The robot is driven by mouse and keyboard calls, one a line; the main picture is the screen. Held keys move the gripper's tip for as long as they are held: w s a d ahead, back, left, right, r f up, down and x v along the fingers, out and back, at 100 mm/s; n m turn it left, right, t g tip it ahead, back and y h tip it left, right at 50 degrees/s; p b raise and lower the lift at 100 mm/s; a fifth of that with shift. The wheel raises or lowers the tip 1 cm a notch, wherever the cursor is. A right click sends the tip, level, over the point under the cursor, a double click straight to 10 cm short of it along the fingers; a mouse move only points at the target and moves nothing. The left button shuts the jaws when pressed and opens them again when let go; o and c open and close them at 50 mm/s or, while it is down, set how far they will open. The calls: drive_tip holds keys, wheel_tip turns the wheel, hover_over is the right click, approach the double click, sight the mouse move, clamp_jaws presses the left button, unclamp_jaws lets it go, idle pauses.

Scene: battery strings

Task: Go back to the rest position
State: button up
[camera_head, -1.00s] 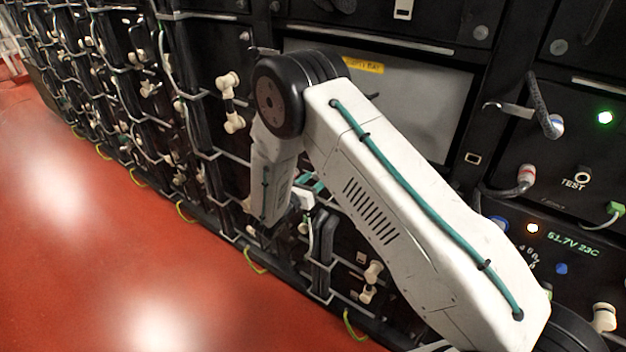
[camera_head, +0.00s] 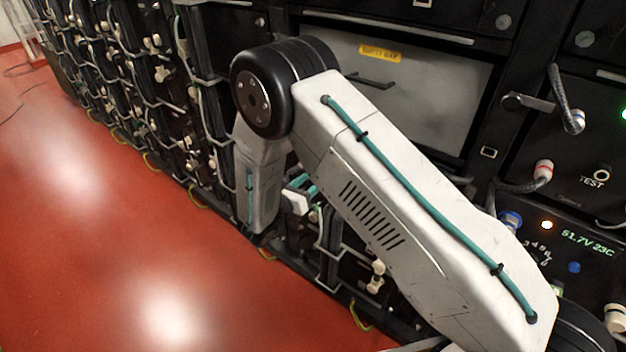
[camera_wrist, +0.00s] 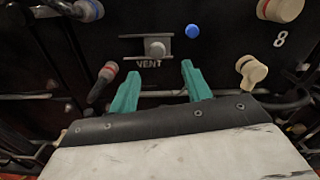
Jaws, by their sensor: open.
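My gripper (camera_wrist: 160,88) shows in the wrist view with its two teal fingers apart and nothing between them. The fingers point at a black panel (camera_wrist: 225,45) with a metal latch marked VENT (camera_wrist: 156,47) just beyond the fingertips. I cannot tell whether the fingers touch the panel. In the head view my white arm with a teal cable crosses the middle, bent at a black joint, and the forearm hangs down in front of the racks. The fingers are mostly hidden there.
A grey panel with a yellow label (camera_head: 380,53) and a dark handle lies behind my arm. To the right are a lever (camera_head: 567,105), a TEST socket (camera_head: 601,175) and a lit readout (camera_head: 587,243). Cabled battery racks (camera_head: 130,75) run along the left.

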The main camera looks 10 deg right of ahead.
idle(0.3)
drive_tip(key=s+d+r+m+g+y, duration=0.1)
drive_tip(key=s+d+r+m+g, duration=0.45)
drive_tip(key=s+m, duration=0.2)
drive_tip(key=s+d+r+m+g, duration=0.5)
drive_tip(key=s+m+g, duration=0.2)
drive_tip(key=s, duration=0.2)
drive_tip(key=s+d+r+m+t+y, duration=0.1)
drive_tip(key=s+r+m+y, duration=0.5)
drive_tip(key=s+r, duration=0.3)
drive_tip(key=s+d+r+m+t+y, duration=0.1)
drive_tip(key=s+r+m+y, duration=0.5)
drive_tip(key=s, duration=0.8)
wheel_tip(320, 180, up, 4)
drive_tip(key=shift+d+m+y, duration=0.4)
drive_tip(key=shift+d+m, duration=0.3)
drive_tip(key=shift+m, duration=0.25)
